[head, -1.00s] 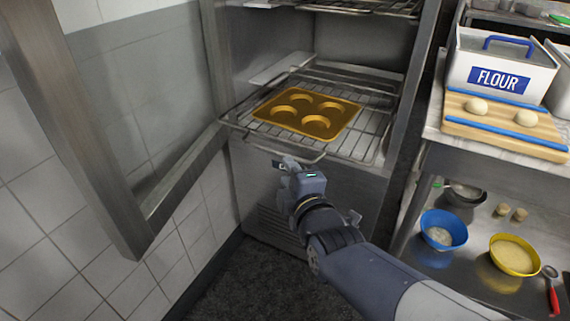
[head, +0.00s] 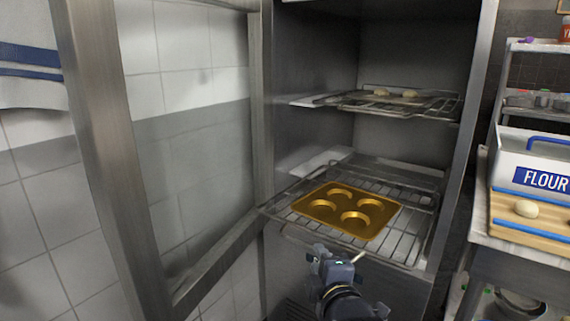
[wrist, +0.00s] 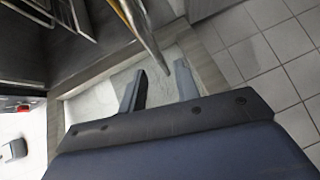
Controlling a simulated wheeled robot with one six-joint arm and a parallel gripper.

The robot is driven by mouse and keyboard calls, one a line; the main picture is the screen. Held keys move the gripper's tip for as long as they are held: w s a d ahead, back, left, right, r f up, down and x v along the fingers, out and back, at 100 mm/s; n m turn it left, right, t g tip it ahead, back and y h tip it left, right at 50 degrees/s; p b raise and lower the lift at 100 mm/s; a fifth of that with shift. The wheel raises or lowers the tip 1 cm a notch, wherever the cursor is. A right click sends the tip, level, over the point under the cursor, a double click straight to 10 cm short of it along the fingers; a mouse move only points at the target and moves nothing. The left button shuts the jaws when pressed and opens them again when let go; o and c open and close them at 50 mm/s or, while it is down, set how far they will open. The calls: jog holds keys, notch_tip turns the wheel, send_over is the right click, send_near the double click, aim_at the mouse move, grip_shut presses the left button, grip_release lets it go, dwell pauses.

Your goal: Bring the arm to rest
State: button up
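My gripper (head: 340,258) is in front of the open cabinet, just below and in front of its lower wire rack (head: 408,232). In the wrist view my gripper (wrist: 160,85) has its two fingers apart with nothing between them. A golden muffin tray (head: 345,208) with four-sided layout of round cups lies on the lower rack, apart from the gripper. Its cups look empty.
The cabinet's glass door (head: 100,150) stands open at the left. An upper rack (head: 430,105) holds a tray with pale dough pieces. At the right, a counter holds a flour bin (head: 530,160) and a board (head: 505,208) with dough.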

jog(key=shift+b+x, duration=0.35)
jog(key=shift+x, duration=2.55)
jog(key=shift+s, duration=0.1)
